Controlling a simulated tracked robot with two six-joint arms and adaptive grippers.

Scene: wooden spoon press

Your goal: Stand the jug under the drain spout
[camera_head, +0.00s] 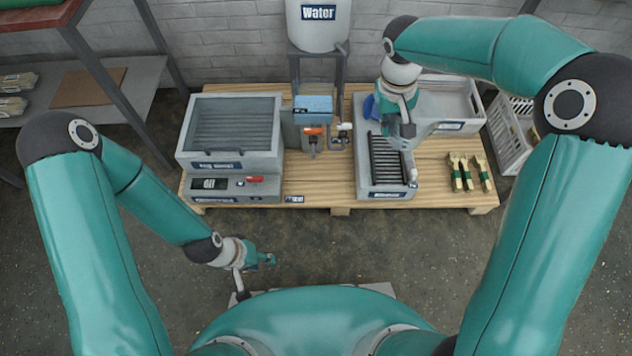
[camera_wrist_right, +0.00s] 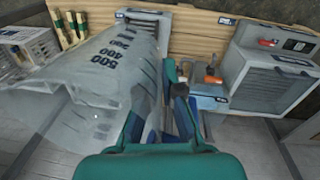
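The clear measuring jug (camera_wrist_right: 100,75), marked 500, 400 and 300, fills the left of the right wrist view. In the head view it is a pale translucent shape (camera_head: 424,132) above the slatted drain rack (camera_head: 388,165). My right gripper (camera_head: 407,132) is over the rack; in the wrist view its fingers (camera_wrist_right: 162,125) close around the jug's handle side. The exact grip is partly hidden. A small pale spout (camera_head: 413,179) shows at the rack's front right; I cannot tell whether it is the drain spout. My left gripper (camera_head: 268,260) is empty, away from the table.
The water tank (camera_head: 318,28) stands at the back, above a blue unit with an orange lever (camera_head: 313,131). A grey machine (camera_head: 230,135) is at left. The table's front edge is mostly clear.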

